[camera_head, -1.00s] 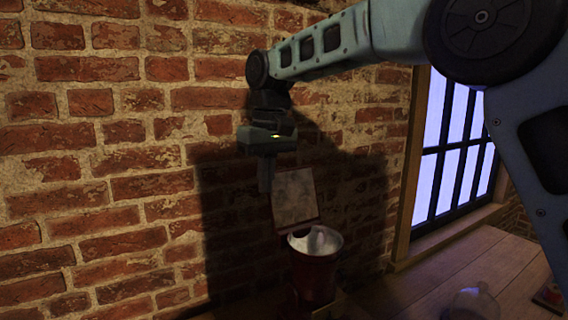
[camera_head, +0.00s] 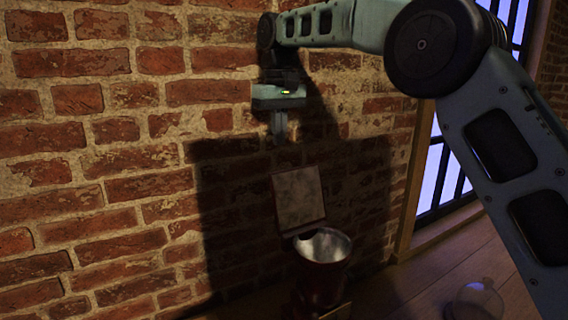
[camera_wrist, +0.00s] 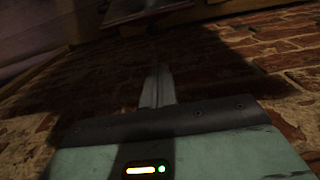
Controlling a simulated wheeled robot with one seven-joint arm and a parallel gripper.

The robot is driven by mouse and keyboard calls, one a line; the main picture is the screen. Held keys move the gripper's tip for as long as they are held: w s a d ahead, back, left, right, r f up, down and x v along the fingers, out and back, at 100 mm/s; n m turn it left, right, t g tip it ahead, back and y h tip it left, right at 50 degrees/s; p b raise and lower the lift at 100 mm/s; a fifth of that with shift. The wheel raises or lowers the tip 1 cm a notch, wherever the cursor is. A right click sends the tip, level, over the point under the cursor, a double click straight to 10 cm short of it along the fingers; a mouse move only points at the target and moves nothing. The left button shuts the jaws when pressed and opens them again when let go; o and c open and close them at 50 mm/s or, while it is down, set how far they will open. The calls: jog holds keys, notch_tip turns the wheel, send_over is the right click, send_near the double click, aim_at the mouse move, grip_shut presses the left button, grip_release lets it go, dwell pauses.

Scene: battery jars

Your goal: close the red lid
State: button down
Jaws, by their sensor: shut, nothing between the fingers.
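The red bin or jar (camera_head: 322,276) stands near the brick wall in the head view, its metallic inside visible from above. Its red-edged lid (camera_head: 299,199) stands open, raised nearly upright at the far side of the opening, with a grey inner face. My gripper (camera_head: 279,138) is shut and empty, pointing down above the lid and apart from it. In the wrist view the closed fingers (camera_wrist: 156,88) reach toward a dim flat panel (camera_wrist: 140,12) at the top edge, probably the lid.
A brick wall (camera_head: 110,180) runs close behind the lid and gripper. A clear rounded glass object (camera_head: 478,300) sits on the wooden surface (camera_head: 420,275) at lower right. A barred window (camera_head: 440,170) is at the right.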

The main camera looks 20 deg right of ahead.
aim_at(293, 195)
jog(key=shift+s+d+f+p, duration=0.2)
jog(key=shift+s+f+p, duration=0.3)
jog(key=shift+f, duration=0.9)
jog(key=shift+s+d+f+p, duration=0.3)
jog(key=shift+f+p, duration=0.35)
jog(key=shift+f, duration=0.7)
jog(key=shift+s+d+f+p, duration=0.1)
jog(key=shift+s+f+p, duration=0.45)
jog(key=shift+f, duration=0.85)
